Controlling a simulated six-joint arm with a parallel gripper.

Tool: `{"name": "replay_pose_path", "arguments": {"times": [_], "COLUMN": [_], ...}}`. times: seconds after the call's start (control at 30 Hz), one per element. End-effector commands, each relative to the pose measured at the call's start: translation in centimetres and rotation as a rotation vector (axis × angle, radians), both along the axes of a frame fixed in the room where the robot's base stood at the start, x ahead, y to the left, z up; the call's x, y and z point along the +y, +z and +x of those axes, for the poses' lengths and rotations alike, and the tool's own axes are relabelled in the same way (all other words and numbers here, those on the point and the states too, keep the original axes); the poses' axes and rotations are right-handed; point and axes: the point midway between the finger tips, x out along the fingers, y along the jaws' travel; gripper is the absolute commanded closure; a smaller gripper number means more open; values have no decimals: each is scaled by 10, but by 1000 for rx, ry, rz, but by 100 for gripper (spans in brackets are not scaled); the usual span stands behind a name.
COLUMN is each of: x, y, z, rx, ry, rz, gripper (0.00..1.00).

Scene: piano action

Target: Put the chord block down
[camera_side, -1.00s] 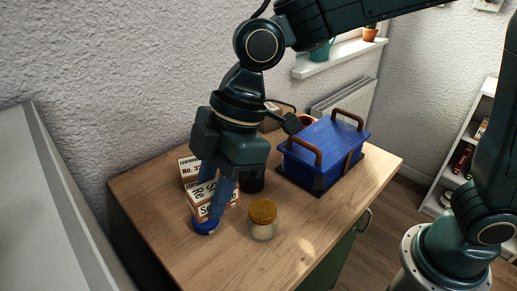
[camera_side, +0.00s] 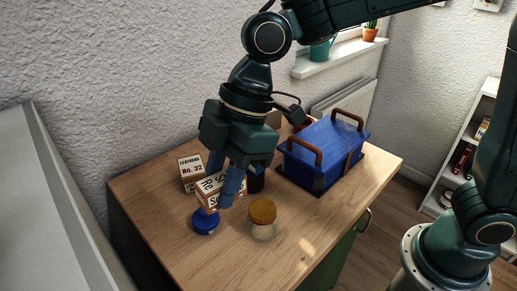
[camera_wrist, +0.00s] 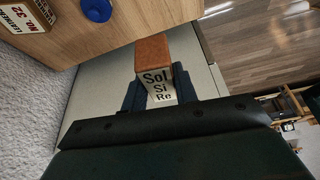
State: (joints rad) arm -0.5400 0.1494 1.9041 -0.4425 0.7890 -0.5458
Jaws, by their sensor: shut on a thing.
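The chord block (camera_side: 208,190) is a small white block with black "Sol Si Re" lettering. In the wrist view it shows a brown end (camera_wrist: 153,52). My gripper (camera_side: 218,192) is shut on it, one finger on each side, hiding parts of its sides. The block looks held above the desk, beside and a little above a round blue piece (camera_side: 205,222); the exact gap beneath it is hard to tell. The blue piece also shows in the wrist view (camera_wrist: 97,9).
On the wooden desk (camera_side: 170,224) stand a "LEATHERS No. 32" box (camera_side: 190,172), a jar with a brown lid (camera_side: 262,213), a dark cup (camera_side: 256,183) partly hidden by my gripper, and a blue case with brown handles (camera_side: 325,152). The desk's front left is clear.

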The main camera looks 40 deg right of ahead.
Motion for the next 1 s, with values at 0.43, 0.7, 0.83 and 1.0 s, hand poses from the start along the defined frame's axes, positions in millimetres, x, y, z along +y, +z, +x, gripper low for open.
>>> {"name": "replay_pose_path", "arguments": {"times": [0.43, 0.7, 0.83, 1.0], "x": [-84, -138, -163, -188], "y": [0, 0, 2, 3], "z": [1, -11, -20, -32], "rx": [0, 1, -1, -1], "ry": [170, 308, 376, 454], "rz": [0, 0, 0, -1], "gripper": [94, 94, 94, 94]}}
